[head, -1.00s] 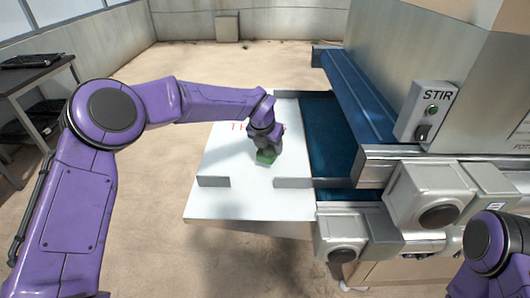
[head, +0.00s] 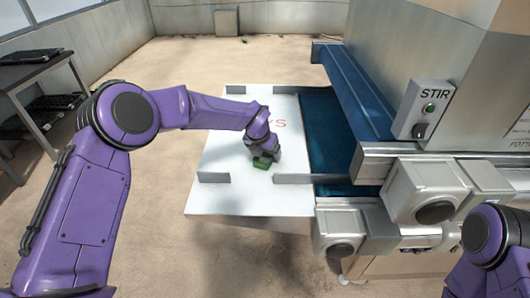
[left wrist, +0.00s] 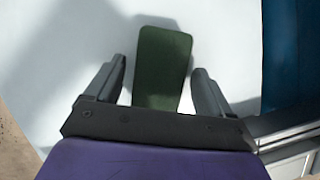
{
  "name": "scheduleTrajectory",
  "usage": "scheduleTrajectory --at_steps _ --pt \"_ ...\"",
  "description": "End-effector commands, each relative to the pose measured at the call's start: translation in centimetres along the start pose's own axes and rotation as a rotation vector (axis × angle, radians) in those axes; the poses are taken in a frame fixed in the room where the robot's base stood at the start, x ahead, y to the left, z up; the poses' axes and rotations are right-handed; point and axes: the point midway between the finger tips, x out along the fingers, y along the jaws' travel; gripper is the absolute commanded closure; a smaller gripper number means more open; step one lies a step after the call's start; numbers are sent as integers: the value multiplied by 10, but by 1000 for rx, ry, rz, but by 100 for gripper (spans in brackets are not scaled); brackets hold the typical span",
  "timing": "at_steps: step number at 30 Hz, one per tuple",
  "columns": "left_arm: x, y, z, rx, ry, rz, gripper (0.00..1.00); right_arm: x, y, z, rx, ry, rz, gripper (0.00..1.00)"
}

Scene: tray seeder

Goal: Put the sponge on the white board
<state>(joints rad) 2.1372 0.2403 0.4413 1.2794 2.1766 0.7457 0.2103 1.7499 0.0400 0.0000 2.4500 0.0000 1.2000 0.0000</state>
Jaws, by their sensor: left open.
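The green sponge (head: 262,163) is at the white board (head: 235,200), below my left gripper (head: 264,156) in the head view. In the left wrist view the sponge (left wrist: 162,68) lies between the two fingers of the left gripper (left wrist: 160,82). The fingers are open, with a gap on each side of the sponge. White surface shows around it. The gripper hides part of the sponge in the head view. My right arm shows at the lower right edge, but its gripper is out of the picture.
Low grey plates (head: 213,178) stand at the board's front and back edges. Right of the board is a blue belt (head: 328,140) beside a machine with a STIR switch box (head: 424,110). A dark table (head: 35,72) stands at the left. The board's left side is clear.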

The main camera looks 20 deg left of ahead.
Motion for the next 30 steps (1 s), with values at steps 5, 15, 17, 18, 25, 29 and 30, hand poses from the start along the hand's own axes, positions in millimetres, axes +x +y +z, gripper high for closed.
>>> scheduleTrajectory --at_steps 5,15,17,18,25,29,30 --pt "-13 0 2 -1 -3 -1 18 0 0 0 0 0 0 18" --pt "-96 0 1 -1 -4 -2 18 9 -1 4 0 0 0 18" --pt "-107 0 1 -1 -2 -1 18 10 -1 4 0 0 0 18" --pt "-112 0 1 -1 -2 0 18 10 -1 4 0 0 0 18" --pt "-123 0 1 -1 0 0 18 10 -1 4 0 0 0 18" --pt "-123 0 1 -1 0 0 18 10 -1 4 0 0 0 18" --pt "-123 0 1 0 0 0 18 10 -1 4 0 0 0 18"
